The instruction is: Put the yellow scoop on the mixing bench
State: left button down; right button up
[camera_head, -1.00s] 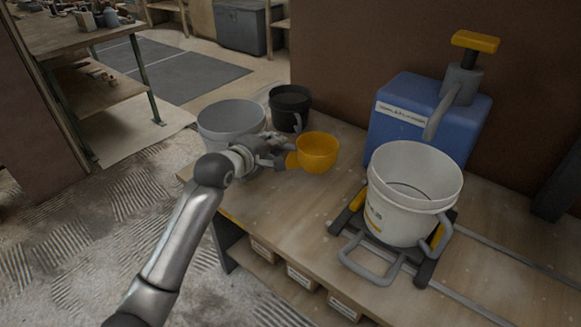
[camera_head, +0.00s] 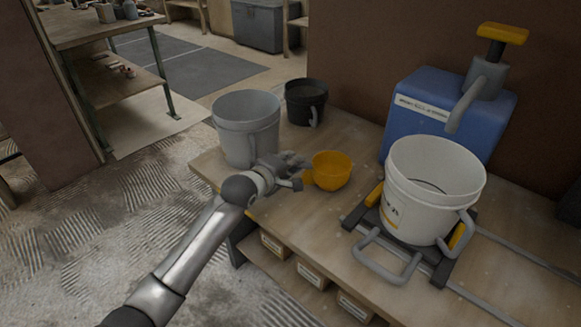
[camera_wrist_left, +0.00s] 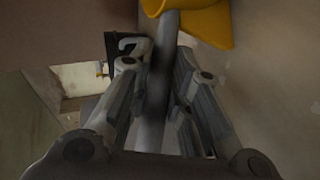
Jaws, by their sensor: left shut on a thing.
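The yellow scoop (camera_head: 332,170) is over the wooden mixing bench (camera_head: 300,222), right of the grey bucket. It is upright and low, at or just above the bench top; I cannot tell whether it touches. My left gripper (camera_head: 299,176) is at the scoop's left side, shut on its handle. In the left wrist view, the scoop's yellow part (camera_wrist_left: 205,20) shows at the top, beyond the fingers, and a grey bar runs between the fingers. My right gripper is not in view.
A grey bucket (camera_head: 246,125) and a black pail (camera_head: 306,102) stand at the bench's back left. A white bucket (camera_head: 432,190) stands on a frame by the blue machine (camera_head: 440,118) at right. Bench top in front of the scoop is clear.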

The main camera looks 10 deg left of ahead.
pick_arm(q)
jog(key=shift+f, duration=0.25)
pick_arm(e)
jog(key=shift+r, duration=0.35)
pick_arm(q)
jog(key=shift+f, duration=0.1)
jog(key=c, duration=1.3)
grip_release()
jog(key=shift+c, duration=0.2)
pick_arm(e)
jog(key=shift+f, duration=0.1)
pick_arm(q)
jog(key=shift+s, duration=0.2)
jog(key=p+v, duration=0.2)
jog(key=v, duration=0.9)
jog(key=shift+s+a+r+p, duration=0.2)
jog(key=shift+s+p, duration=0.05)
jog(key=shift+p, duration=0.15)
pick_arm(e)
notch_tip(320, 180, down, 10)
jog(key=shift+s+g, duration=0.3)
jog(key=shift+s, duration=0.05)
